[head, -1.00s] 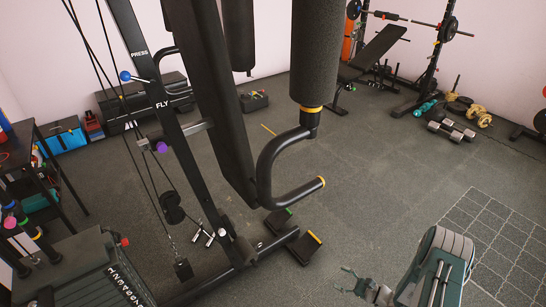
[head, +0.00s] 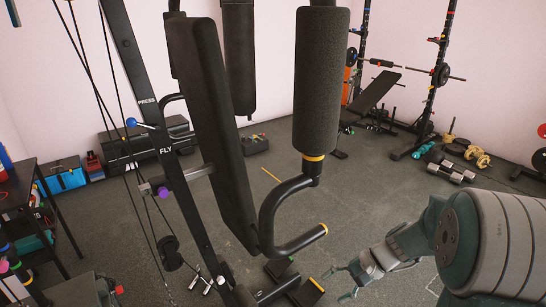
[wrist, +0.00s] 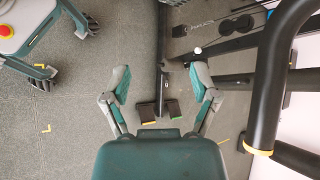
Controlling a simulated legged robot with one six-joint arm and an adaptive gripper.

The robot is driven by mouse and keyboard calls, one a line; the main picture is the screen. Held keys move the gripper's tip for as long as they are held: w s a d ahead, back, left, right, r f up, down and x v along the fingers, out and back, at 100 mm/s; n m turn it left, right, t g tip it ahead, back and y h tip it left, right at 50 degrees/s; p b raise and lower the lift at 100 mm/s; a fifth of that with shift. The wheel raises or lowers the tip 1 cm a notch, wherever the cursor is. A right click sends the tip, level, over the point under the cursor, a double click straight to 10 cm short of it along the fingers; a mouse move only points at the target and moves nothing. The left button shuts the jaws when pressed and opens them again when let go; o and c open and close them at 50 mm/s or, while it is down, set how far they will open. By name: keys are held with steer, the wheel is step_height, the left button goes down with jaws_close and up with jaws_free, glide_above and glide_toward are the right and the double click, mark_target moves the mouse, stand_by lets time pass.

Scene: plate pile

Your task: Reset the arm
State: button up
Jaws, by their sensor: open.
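My gripper (head: 346,281) is at the lower right of the head view, at the end of my grey-green arm. In the wrist view my gripper (wrist: 161,88) shows two grey and teal fingers spread wide apart, with nothing between them. It is open and empty above the gym floor. In the head view it is right of and below the curved black handle (head: 290,238) of the exercise machine. No plate is held.
The black exercise machine (head: 222,160) with padded rollers (head: 321,80) fills the middle left. Its black bar (wrist: 268,80) stands close on the right in the wrist view. Dumbbells (head: 450,170) and a bench (head: 380,84) stand at the back right. The floor (head: 390,200) between is clear.

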steer(key=s+r+n+t+h, duration=0.6)
steer(key=s+r+h, duration=0.3)
steer(key=s+r, duration=0.7)
steer(key=shift+s+d+n, duration=0.15)
steer(key=shift+s+n, duration=0.4)
steer(key=shift+n, duration=0.35)
